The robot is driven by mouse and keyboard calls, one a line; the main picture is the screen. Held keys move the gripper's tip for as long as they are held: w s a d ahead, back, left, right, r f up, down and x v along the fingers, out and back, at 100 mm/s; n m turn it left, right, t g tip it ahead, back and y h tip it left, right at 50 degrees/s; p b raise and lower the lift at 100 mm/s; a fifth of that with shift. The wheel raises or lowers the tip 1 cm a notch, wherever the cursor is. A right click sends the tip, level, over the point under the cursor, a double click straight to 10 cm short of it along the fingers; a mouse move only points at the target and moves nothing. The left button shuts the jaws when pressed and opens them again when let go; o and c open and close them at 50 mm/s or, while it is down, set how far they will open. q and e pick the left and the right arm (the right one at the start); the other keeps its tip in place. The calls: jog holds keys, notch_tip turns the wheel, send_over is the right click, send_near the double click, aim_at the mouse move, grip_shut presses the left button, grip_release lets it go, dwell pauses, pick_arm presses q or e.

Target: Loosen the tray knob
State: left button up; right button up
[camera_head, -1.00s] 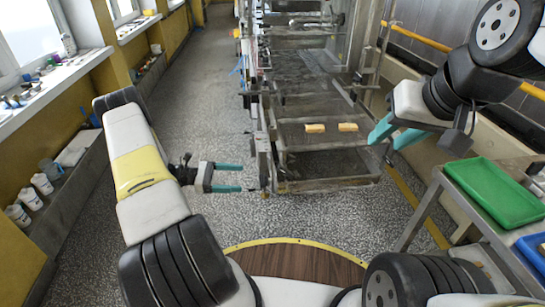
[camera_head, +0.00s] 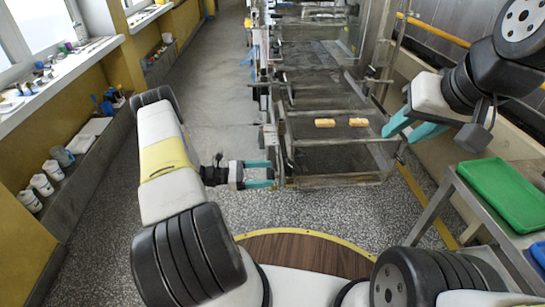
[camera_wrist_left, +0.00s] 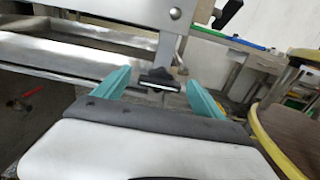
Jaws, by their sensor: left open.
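The machine frame (camera_head: 285,150) stands ahead, with its tray (camera_head: 335,181) at the near end. My left gripper (camera_head: 272,174) is at the near left upright of the frame, pointing right. In the left wrist view, a small black knob (camera_wrist_left: 158,80) with a bright edge sits on the metal between the two teal fingertips of my left gripper (camera_wrist_left: 160,84). The fingers are open on either side of it, with gaps visible. In the head view the knob is hidden or too small to make out. My right gripper (camera_head: 411,128) is open and empty, right of the frame.
Two yellow-orange pieces (camera_head: 325,123) (camera_head: 358,122) lie on the mesh (camera_head: 340,132). A green tray (camera_head: 505,190) rests on a metal cart (camera_head: 470,206) at the right. A ledge with white bottles (camera_head: 42,184) runs along the left wall. The floor left of the frame is clear.

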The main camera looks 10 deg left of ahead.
pick_arm(q)
jog(key=c, duration=1.4)
jog(key=shift+o, duration=0.2)
jog(key=shift+n, duration=0.4)
jog(key=shift+w+a+f+n, duration=0.1)
jog(key=shift+w+f+n, duration=0.05)
jog(key=shift+n, duration=4.1)
jog(key=shift+w+f+n, duration=0.1)
jog(key=shift+n, duration=4.15)
